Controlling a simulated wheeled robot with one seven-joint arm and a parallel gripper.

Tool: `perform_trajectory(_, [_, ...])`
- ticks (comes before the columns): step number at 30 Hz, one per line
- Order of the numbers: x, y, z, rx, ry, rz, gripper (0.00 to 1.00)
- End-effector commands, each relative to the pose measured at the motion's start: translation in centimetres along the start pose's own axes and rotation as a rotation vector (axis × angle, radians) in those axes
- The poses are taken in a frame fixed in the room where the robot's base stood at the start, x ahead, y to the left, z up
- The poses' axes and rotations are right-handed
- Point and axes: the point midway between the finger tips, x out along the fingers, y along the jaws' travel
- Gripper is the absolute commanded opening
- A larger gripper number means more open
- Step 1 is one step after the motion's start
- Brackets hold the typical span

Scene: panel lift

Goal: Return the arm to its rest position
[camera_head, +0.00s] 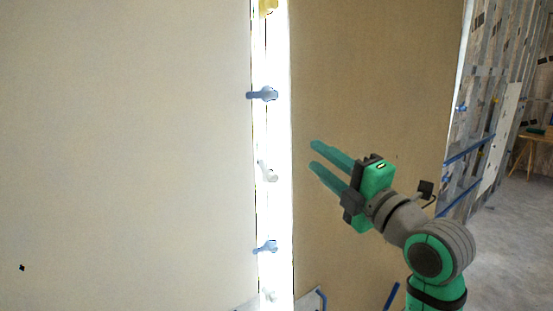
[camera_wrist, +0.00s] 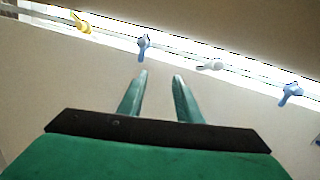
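My gripper (camera_head: 312,155) is at the right of the head view, its two teal fingers pointing up and left toward a bright gap between two panels. The fingers are apart with nothing between them. In the wrist view my gripper (camera_wrist: 160,75) also shows open and empty, in front of the tan panel (camera_wrist: 60,75). My green and grey arm is bent and raised in front of the right panel (camera_head: 370,80).
A pale panel (camera_head: 120,150) fills the left. Blue handles (camera_head: 266,94) (camera_head: 267,246), a white one (camera_head: 267,172) and a yellow one (camera_head: 268,7) line the gap. Open grey floor (camera_head: 510,240) and a wooden table (camera_head: 535,136) are at the far right.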

Motion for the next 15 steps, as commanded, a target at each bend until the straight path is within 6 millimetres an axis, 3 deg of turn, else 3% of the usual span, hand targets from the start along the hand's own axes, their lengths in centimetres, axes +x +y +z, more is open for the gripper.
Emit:
perform_trajectory(1, [0.1, -1.9, 0.1, 0.065, -0.016, 0.011, 0.32])
perform_trajectory(15, [-1.2, -17.0, -0.2, 0.579, -0.194, 0.11, 0.32])
